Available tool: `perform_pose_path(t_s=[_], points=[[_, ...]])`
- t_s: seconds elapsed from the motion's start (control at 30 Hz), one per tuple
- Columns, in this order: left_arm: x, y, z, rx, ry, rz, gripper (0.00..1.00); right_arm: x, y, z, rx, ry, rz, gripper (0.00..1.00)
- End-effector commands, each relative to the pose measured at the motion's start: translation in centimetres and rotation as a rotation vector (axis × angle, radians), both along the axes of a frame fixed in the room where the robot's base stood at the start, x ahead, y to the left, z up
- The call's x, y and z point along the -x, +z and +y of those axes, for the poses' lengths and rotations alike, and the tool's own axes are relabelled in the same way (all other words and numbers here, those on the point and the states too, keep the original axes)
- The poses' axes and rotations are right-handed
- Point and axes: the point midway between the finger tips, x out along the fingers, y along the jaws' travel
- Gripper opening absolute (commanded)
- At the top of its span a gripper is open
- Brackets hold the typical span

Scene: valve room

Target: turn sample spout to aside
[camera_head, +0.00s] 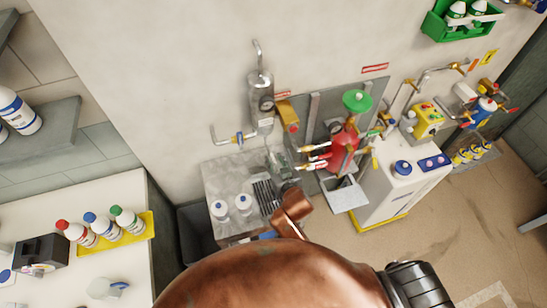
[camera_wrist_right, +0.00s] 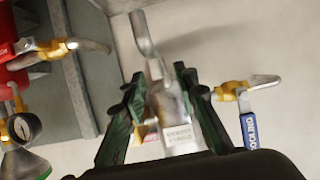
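The silver sample cooler (camera_head: 260,88) hangs on the wall in the head view, with a bent pipe on top. In the right wrist view, which looks upside down, its labelled body (camera_wrist_right: 178,125) lies behind my fingers, and a bent metal spout (camera_wrist_right: 143,35) sticks out past the fingertips. My right gripper (camera_wrist_right: 160,82) is open, with green fingers on either side of the cooler's narrow end and visible gaps. In the head view my right gripper (camera_head: 281,165) is just below the cooler, partly hidden by my copper-coloured arm. My left gripper is not in view.
A blue-handled cooling valve (camera_wrist_right: 246,115) is close on the right in the wrist view. A red valve body (camera_head: 343,148) with a green wheel is right of the gripper in the head view. Two white bottles (camera_head: 243,203) stand on the steel bench below.

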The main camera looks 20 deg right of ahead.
Motion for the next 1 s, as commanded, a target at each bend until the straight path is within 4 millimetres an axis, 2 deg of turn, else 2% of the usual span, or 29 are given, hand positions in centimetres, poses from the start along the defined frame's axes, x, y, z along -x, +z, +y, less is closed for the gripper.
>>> perform_pose_path(t_s=[0.2, 0.5, 0.9, 1.0], points=[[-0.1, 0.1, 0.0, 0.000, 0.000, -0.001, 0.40, -1.8, -0.7, 0.1, 0.000, 0.001, 0.000, 0.28], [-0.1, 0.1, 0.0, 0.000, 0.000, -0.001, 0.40, -1.9, -0.8, 0.1, -0.001, 0.001, 0.001, 0.27], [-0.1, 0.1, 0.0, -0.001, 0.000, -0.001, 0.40, -1.9, -0.8, 0.0, 0.000, 0.001, 0.001, 0.00], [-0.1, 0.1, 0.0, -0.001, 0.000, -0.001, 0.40, -1.9, -0.8, 0.1, -0.001, 0.001, 0.001, 0.00]])
